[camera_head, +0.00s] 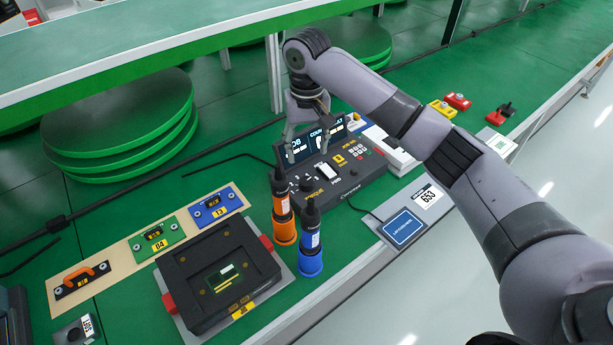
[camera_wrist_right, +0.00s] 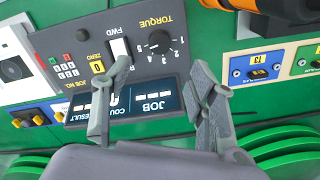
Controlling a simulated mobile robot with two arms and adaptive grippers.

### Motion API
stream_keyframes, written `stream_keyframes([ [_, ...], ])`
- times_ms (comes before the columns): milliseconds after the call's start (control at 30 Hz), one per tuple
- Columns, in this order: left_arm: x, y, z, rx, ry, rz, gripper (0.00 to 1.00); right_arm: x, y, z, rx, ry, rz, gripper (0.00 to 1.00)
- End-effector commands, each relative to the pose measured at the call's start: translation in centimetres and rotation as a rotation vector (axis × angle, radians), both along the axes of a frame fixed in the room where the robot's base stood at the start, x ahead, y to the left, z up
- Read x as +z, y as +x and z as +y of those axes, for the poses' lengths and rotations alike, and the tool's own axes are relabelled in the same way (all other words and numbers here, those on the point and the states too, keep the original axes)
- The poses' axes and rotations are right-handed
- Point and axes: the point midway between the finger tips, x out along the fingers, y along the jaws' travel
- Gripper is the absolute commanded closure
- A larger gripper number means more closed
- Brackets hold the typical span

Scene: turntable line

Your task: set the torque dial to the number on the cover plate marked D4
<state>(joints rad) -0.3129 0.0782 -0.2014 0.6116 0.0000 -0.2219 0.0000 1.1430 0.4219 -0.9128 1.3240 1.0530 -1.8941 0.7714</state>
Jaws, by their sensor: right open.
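The control box (camera_head: 345,185) stands on the green bench with its display at the back. Its black torque dial (camera_wrist_right: 160,39) shows upside down in the right wrist view, with small numbers around it; its exact setting is too small to read surely. My right gripper (camera_head: 308,125) is over the box near the display. In the wrist view its open, empty fingers (camera_wrist_right: 164,72) are apart, with the dial beyond the gap between their tips. The green cover plate (camera_head: 157,237) bears a yellow label that looks like 04 or D4. My left gripper is not in view.
A blue plate (camera_head: 215,206) and a plate with an orange handle (camera_head: 82,279) share the beige board. A black fixture (camera_head: 190,270) is in front.

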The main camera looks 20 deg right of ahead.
Motion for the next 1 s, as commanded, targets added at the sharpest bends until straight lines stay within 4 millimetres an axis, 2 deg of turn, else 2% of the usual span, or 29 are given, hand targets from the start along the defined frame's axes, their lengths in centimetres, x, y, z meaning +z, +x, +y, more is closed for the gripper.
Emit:
stream_keyframes([
  [133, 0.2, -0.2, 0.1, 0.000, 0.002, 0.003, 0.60, -3.4, 0.0, -0.1, -0.002, -0.003, 0.003, 0.47],
  [300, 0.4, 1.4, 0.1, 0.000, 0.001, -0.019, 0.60, -7.0, 0.0, -0.1, -0.002, -0.002, 0.002, 0.47],
  [500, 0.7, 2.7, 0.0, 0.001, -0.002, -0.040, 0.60, -10.0, 0.0, -0.1, -0.001, -0.001, 0.001, 0.47],
  [700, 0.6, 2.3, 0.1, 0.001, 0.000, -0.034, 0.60, -11.2, 0.0, -0.1, -0.001, -0.001, -0.001, 0.47],
  [967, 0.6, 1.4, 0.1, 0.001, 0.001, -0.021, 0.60, -11.3, 0.1, -0.1, -0.001, 0.000, -0.002, 0.47],
  [1000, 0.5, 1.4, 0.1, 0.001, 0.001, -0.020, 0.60, -11.3, 0.0, -0.1, -0.001, 0.000, -0.002, 0.50],
])
